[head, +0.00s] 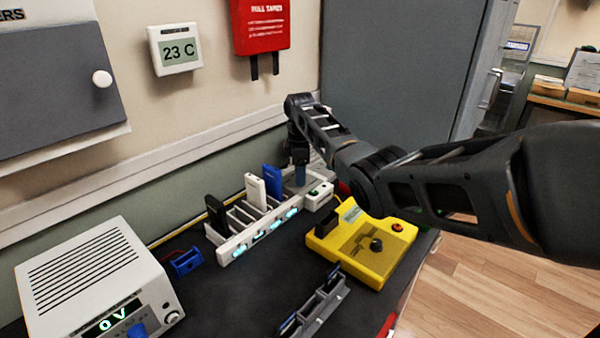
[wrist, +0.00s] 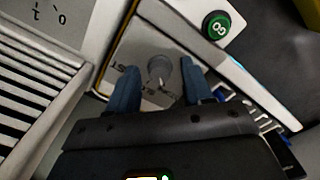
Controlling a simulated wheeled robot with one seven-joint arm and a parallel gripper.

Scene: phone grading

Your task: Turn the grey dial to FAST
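The grey dial (wrist: 160,67) stands on a light panel (wrist: 125,48) in the wrist view. Which way the dial points is hard to tell. My gripper (wrist: 157,77) is open, with its two blue fingers apart on either side of the dial and a gap to each. In the head view my gripper (head: 300,178) points down over the panel at the far end of the white rack, and the dial is hidden there.
A green GO button (wrist: 216,25) sits beside the panel. The white rack (head: 235,246) holds several upright phones close by. A yellow tester (head: 378,268) stands at the front right, and a white power supply (head: 85,275) at the left. The dark bench between them is partly clear.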

